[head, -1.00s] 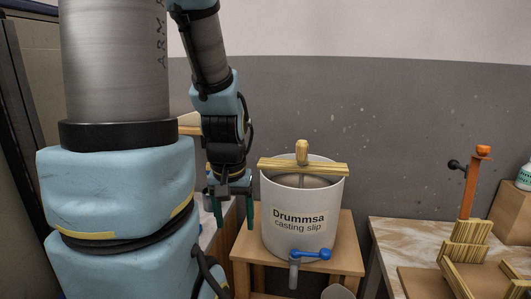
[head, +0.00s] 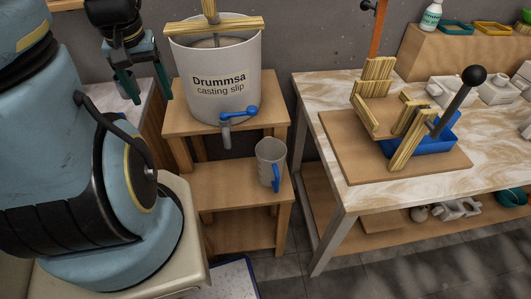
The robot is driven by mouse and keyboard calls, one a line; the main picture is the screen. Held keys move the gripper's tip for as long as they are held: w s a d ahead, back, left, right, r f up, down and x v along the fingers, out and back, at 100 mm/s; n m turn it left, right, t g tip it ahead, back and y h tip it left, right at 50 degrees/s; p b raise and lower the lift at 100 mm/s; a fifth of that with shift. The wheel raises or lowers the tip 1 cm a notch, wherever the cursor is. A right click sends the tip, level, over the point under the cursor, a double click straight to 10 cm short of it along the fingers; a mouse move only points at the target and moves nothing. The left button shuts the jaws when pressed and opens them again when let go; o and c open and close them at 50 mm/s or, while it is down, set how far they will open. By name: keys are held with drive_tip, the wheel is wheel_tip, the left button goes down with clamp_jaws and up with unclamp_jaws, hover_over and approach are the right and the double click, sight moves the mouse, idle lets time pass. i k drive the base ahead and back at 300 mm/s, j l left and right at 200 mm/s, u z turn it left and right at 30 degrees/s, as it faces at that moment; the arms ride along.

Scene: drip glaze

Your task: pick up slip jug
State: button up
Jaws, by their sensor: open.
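The slip jug (head: 270,158) is a grey jug with a blue handle. It stands upright on the lower step of a wooden stand (head: 228,186), below the tap (head: 238,113) of a white bucket labelled "Drummsa casting slip" (head: 213,75). My gripper (head: 150,92) is at the upper left, its two green fingers apart and pointing down, with nothing seen between them. It is left of the bucket, higher in the picture than the jug and well apart from it.
A marble-topped table (head: 308,92) stands to the right, bearing a wooden press with a black-knobbed lever (head: 460,100) and a blue tray (head: 430,143). Its near-left leg (head: 330,240) is close to the stand. A wooden bar (head: 215,24) lies across the bucket.

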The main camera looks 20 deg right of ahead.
sight(270, 152)
drive_tip(key=k, duration=0.55)
drive_tip(key=k+l+u, duration=0.1)
drive_tip(key=u, duration=1.35)
drive_tip(key=k+l+u, duration=0.1)
drive_tip(key=k+l, duration=0.15)
drive_tip(key=k, duration=0.4)
drive_tip(key=k+l, duration=0.2)
drive_tip(key=k, duration=0.45)
drive_tip(key=k+l+u, duration=0.15)
drive_tip(key=k, duration=0.5)
